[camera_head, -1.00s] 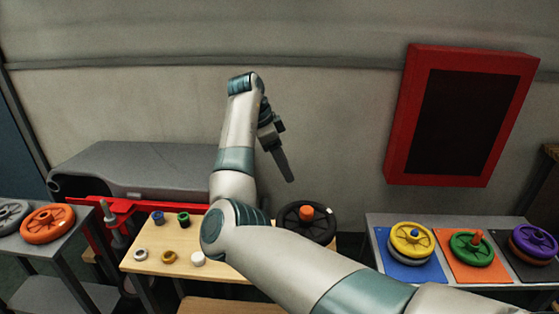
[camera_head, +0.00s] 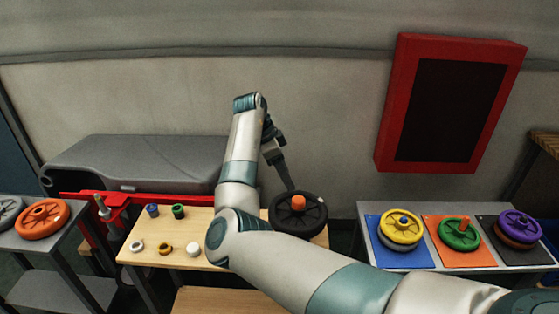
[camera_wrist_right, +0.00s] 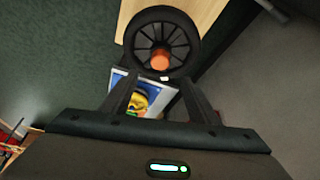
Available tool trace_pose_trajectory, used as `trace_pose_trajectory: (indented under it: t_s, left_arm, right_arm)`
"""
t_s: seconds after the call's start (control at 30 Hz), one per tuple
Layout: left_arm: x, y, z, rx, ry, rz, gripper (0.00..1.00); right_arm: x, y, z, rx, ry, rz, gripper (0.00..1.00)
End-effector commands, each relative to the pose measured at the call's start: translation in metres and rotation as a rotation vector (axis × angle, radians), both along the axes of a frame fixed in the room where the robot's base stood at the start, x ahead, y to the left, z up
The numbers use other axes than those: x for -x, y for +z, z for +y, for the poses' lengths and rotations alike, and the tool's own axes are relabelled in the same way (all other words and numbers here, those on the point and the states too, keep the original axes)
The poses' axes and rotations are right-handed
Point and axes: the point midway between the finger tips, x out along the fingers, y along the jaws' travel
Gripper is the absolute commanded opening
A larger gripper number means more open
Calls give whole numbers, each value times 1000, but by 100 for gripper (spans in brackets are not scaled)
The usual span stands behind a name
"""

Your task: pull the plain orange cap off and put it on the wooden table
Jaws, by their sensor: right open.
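A plain orange cap (camera_head: 298,203) sits at the hub of a black spoked wheel (camera_head: 283,217), which lies at the right end of the wooden table (camera_head: 205,249). The cap also shows in the right wrist view (camera_wrist_right: 160,60), with the wheel around it. My right gripper (camera_head: 291,188) points down just above the wheel, close to the cap but apart from it. In the right wrist view its two fingers (camera_wrist_right: 158,82) are spread and empty, with the cap beyond their tips. My left gripper is not in view.
Small blue (camera_head: 152,210) and green caps (camera_head: 178,211) and several rings lie on the table's left half. On the right, a grey table holds yellow (camera_head: 401,225), green (camera_head: 459,233) and purple wheels (camera_head: 519,223) on coloured mats. An orange wheel (camera_head: 42,218) lies far left.

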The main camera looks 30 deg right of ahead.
Motion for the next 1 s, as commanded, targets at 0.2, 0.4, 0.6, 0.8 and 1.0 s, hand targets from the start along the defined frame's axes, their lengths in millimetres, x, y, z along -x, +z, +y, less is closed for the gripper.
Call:
trace_pose_trajectory:
  t_s: [0.2, 0.4, 0.6, 0.8, 1.0]
  left_arm:
    - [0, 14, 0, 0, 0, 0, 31]
    - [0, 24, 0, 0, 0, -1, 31]
    - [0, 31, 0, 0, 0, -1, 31]
    - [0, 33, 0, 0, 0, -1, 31]
    - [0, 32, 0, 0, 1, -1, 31]
  right_arm:
    - [5, -32, -13, 0, 0, 2, 55]
    - [8, -61, -25, -1, -1, 2, 55]
    - [11, -84, -33, -1, 0, 2, 55]
    - [11, -93, -37, -1, 0, -1, 55]
    - [11, -95, -37, -1, 0, -1, 55]
